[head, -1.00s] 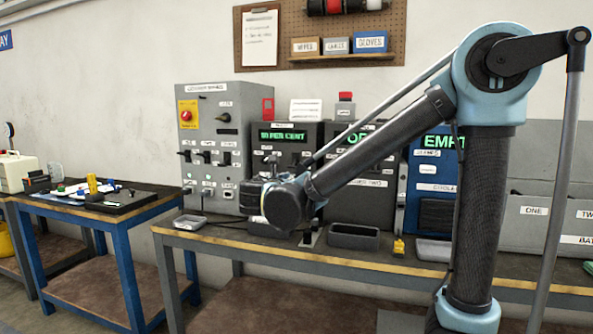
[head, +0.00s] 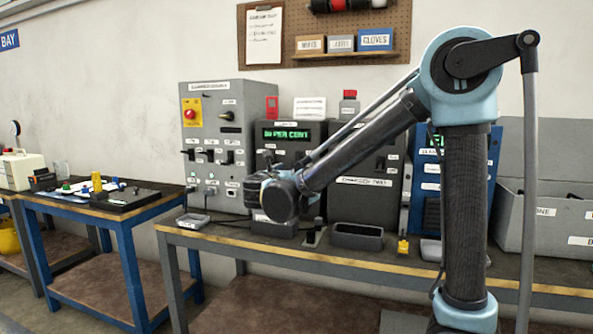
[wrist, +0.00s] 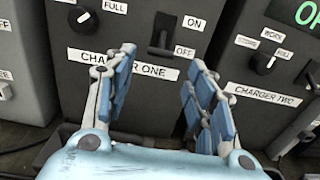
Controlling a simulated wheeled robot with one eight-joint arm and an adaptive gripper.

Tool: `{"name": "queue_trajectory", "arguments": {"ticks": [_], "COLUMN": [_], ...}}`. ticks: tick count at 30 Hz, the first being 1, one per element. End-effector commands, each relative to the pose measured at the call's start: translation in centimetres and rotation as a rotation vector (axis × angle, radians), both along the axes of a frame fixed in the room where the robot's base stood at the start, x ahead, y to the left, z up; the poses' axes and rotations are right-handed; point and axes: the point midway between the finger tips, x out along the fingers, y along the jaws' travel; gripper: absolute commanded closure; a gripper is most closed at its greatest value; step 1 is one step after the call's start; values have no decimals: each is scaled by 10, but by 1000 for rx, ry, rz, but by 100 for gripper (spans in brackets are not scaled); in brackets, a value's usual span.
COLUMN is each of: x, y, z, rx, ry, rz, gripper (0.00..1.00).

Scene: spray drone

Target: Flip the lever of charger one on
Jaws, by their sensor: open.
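Charger one (head: 263,152) is a dark box with a lit green per-cent display, standing on the workbench. In the wrist view its front panel (wrist: 90,35) carries a "CHARGER ONE" label, a round knob and a small dark lever (wrist: 162,40). The lever stands between an ON label above and an OFF label below; I cannot tell surely which way it points. My gripper (wrist: 158,62) is open and empty, its two blue-padded fingers spread either side below the lever, apart from it. In the head view my gripper (head: 268,192) is in front of charger one and partly hides it.
Charger two (wrist: 265,65) stands close on the right. A grey cabinet (head: 230,130) with switches and a red button stands on the left. An empty dark tray (head: 357,237) and a yellow item (head: 402,247) lie on the bench (head: 440,274) in front.

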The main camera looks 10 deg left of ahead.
Motion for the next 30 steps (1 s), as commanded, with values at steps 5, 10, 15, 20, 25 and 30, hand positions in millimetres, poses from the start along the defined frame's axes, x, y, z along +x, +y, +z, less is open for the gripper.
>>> {"name": "queue_trajectory", "arguments": {"ticks": [5,10,15,20,25,30], "x": [31,57,74,80,81,80], "y": [-3,-5,-6,-6,-6,-6], "z": [0,0,0,0,0,0], "rx": [0,0,0,0,0,0], "ry": [0,0,0,0,0,0], "rz": [-3,-3,-1,0,1,1], "gripper": [50,50,50,50,50,68]}}
